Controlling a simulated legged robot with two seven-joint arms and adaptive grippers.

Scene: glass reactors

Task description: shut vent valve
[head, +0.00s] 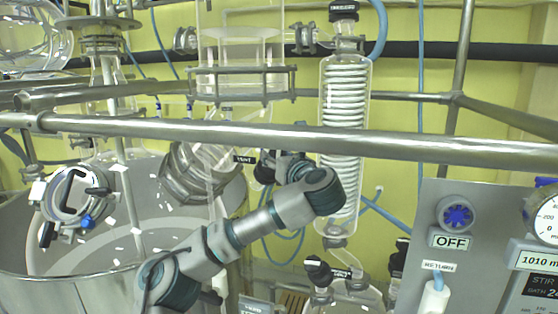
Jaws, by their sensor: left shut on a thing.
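The vent valve shows by its small black label reading VENT (245,160), on the glassware below the large glass vessel. My left arm reaches up from the bottom, and its wrist bends back toward the valve. My left gripper (268,169) is beside the label, at its right, and is shut on the vent valve's handle. The wrist and fingers hide most of the handle, so I cannot tell how it is turned. My right gripper is not in view.
A steel rail (300,134) crosses in front, above my gripper. A glass coil condenser (345,100) stands just right of my wrist. A large steel vessel (60,295) is at lower left. A grey control panel (415,225) with an OFF sign stands at right.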

